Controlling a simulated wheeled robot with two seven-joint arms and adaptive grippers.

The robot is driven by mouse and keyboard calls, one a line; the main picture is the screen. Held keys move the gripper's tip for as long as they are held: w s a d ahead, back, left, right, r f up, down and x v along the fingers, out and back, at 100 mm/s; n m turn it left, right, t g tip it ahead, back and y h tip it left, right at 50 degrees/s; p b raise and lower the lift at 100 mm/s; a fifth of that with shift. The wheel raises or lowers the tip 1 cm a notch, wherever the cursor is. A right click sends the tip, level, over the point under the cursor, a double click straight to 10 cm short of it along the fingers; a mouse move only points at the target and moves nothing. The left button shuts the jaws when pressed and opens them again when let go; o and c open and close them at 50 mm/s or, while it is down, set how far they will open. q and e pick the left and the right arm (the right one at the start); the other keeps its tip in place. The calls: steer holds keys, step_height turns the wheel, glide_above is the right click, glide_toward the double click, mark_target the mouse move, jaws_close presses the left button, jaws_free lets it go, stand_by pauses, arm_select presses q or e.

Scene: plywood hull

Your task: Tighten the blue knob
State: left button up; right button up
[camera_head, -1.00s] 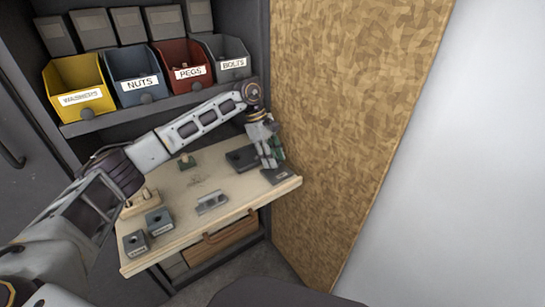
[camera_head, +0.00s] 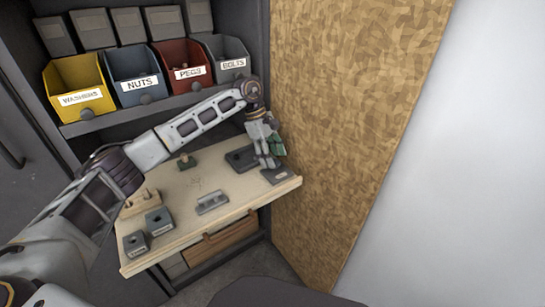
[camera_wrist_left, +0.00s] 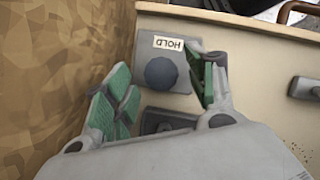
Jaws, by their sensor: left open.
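The knob (camera_wrist_left: 161,73) is a round dark blue-grey knob on a grey plate (camera_wrist_left: 183,50) labelled HOLD, in the left wrist view. In the head view the plate (camera_head: 283,174) lies at the right corner of the wooden work board, and the knob is hidden by my gripper. My left gripper (camera_wrist_left: 157,76) is open with green-padded fingers, one on each side of the knob in the picture. I cannot tell whether they touch it. In the head view my left gripper (camera_head: 269,155) points down over that corner. My right gripper is not in view.
The wooden board (camera_head: 185,205) carries several small grey blocks, including a bar-shaped block (camera_head: 212,203). Labelled bins stand on the shelf behind, such as the red PEGS bin (camera_head: 193,82). A tan textured panel (camera_head: 345,110) rises close to the right of the gripper.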

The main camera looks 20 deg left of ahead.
arm_select(q)
step_height(320, 180, up, 9)
steer(key=shift+r, duration=0.2)
stand_by(0.4)
stand_by(0.3)
